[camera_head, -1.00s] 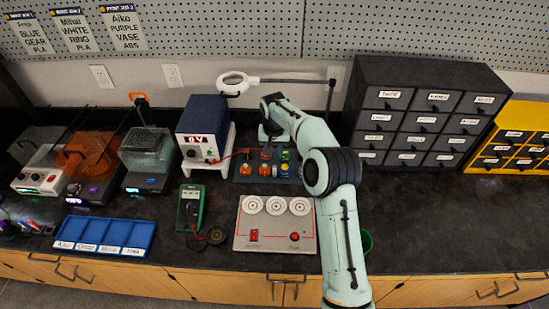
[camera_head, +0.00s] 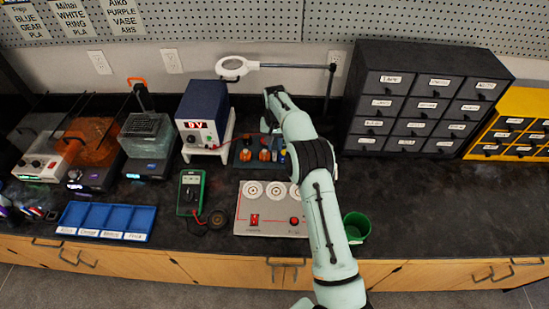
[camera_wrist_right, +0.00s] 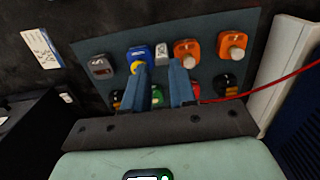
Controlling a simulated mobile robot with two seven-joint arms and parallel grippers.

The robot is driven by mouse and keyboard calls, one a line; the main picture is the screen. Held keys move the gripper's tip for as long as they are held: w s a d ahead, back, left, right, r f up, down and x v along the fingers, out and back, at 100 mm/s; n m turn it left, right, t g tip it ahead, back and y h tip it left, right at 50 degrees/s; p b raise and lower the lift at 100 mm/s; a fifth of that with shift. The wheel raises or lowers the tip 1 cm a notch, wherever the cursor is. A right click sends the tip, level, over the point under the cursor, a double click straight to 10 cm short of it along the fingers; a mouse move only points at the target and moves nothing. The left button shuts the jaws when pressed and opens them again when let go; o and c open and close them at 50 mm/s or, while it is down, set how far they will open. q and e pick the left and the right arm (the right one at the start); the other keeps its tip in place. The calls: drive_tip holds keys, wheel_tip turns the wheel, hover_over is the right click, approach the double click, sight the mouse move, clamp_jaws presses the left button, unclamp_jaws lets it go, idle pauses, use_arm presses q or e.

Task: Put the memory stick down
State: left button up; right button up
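My right gripper (camera_wrist_right: 158,65) shows two blue fingers, apart, pointing at a dark blue-grey mat (camera_wrist_right: 215,22). A small pale grey piece (camera_wrist_right: 162,53), possibly the memory stick, shows at the gap between the fingertips; it seems to lie on the mat, with no clear contact with either finger. A grey piece with a pale mark (camera_wrist_right: 102,66) lies to its left, so I cannot be sure which is the stick. The mat (camera_head: 243,163) also shows in the head view, where my arm hides part of it and the fingertips. My left gripper is out of view.
A blue-and-yellow piece (camera_wrist_right: 139,57) and orange pieces with knobs (camera_wrist_right: 187,50) crowd the mat. A power supply (camera_head: 201,112) stands left of it, a switch panel (camera_head: 270,223) in front, and dark drawers (camera_head: 420,105) to the right. A green bin (camera_head: 357,225) stands beside my arm.

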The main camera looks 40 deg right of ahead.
drive_tip(key=shift+w+f, duration=0.1)
drive_tip(key=shift+f, duration=0.1)
wheel_tip(320, 180, down, 5)
drive_tip(key=shift+w+r, duration=0.1)
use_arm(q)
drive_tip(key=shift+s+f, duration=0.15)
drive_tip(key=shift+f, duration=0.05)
use_arm(e)
clamp_jaws()
drive_tip(key=shift+r, duration=0.1)
wheel_tip(320, 180, up, 15)
drive_tip(key=p, duration=0.2)
wheel_tip(320, 180, up, 5)
hover_over(274, 152)
drive_tip(key=s+a+f+n, duration=0.1)
drive_tip(key=a+f+n, duration=0.3)
drive_tip(key=a+f, duration=0.8)
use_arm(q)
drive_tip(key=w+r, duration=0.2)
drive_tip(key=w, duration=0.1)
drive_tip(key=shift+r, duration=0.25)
use_arm(e)
drive_tip(key=s+a+f+n, duration=0.4)
drive_tip(key=s+a, duration=0.5)
drive_tip(key=a, duration=0.3)
drive_tip(key=shift+s+a, duration=0.25)
drive_tip(key=shift+a, duration=0.15)
